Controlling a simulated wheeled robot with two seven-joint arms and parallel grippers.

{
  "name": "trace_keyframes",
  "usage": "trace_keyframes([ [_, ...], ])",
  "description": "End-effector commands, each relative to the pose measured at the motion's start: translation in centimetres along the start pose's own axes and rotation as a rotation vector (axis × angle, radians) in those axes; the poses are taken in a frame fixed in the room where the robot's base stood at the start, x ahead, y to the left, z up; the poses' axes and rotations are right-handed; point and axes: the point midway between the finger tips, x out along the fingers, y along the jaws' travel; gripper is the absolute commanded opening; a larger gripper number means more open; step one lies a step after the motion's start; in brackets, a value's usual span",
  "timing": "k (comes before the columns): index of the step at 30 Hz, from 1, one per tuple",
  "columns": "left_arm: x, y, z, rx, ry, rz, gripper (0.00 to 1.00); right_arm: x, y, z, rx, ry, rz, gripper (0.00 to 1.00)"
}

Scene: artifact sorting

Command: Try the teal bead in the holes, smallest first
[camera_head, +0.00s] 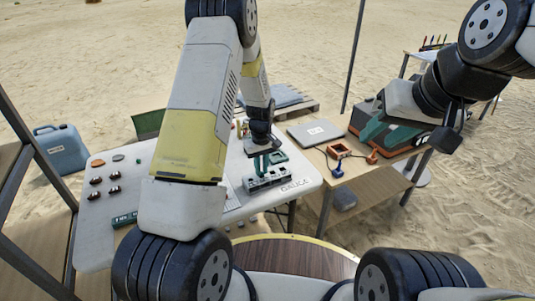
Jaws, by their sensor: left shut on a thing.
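My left gripper (262,160) reaches down over the right part of the white table, just above a grey-green block (270,181) that looks like the one with the holes. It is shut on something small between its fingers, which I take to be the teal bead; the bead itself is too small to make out. I cannot tell whether it touches the block, and the holes are not clear. My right gripper (449,134) hangs in the air at the right, over the edge of the wooden side table; its jaws are not clear.
The wooden side table (350,180) holds a laptop (315,133), an orange frame (339,150) and a green-grey case (392,137). My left arm hides the table's middle.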

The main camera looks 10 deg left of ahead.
Motion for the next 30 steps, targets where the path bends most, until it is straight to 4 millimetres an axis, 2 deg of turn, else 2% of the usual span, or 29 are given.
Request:
trace_keyframes([
  [8,0.02,-0.01,0.01,0.0,0.0,0.0,0.0,0.0,0.0,0.0,0.0,0.0,0.0,0.36],
  [9,0.02,-0.01,0.01,0.0,0.0,0.0,0.22,0.0,0.0,0.0,0.0,0.0,0.0,0.36],
  [12,0.02,-0.01,0.01,0.0,0.0,0.0,0.41,0.0,0.0,0.0,0.0,0.0,0.0,0.36],
  [19,0.02,-0.01,0.01,0.0,0.0,0.0,0.41,0.0,0.0,0.0,0.0,0.0,0.0,0.36],
  [22,0.02,-0.01,0.01,0.0,0.0,0.0,0.6,0.0,0.0,0.0,0.0,0.0,0.0,0.36],
  [30,0.02,-0.01,0.01,0.0,0.0,0.0,0.6,0.0,0.0,0.0,0.0,0.0,0.0,0.36],
])
